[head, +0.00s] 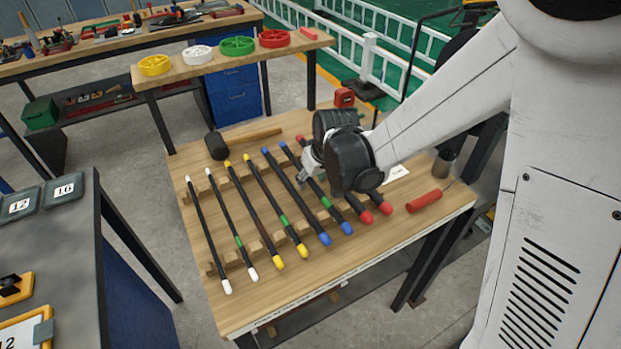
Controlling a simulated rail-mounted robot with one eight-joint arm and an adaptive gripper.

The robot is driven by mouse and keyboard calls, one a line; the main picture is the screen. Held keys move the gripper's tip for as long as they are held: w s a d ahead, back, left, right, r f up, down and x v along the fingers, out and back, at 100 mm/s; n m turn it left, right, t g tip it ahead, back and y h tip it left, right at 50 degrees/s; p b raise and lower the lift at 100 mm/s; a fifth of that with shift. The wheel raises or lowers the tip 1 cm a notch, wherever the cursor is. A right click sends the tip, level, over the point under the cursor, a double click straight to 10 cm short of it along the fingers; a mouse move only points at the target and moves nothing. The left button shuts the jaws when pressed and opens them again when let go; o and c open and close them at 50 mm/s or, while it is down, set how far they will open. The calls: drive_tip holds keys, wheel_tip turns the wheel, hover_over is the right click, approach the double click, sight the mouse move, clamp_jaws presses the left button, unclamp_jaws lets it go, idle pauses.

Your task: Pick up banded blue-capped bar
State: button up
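The banded blue-capped bar (335,214) is a black bar with blue ends and a green band. It lies slantwise on the table, right of the plain blue-capped bar (298,196) and left of the red-capped bars (349,197). My gripper (305,174) is over the far half of the blue-capped and red-capped bars, mostly behind my dark wrist. Its fingers are too small and hidden to show whether they are open or touch a bar. Part of the banded bar near the gripper is covered.
White-capped (210,240) and yellow-capped bars (252,212) lie to the left on notched wooden strips. A mallet (217,146) lies behind. A red-handled tool (424,201) and a dark cup (444,162) are at the right. The table's front left is clear.

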drive_tip(key=shift+f, duration=0.1)
clamp_jaws()
idle(0.7)
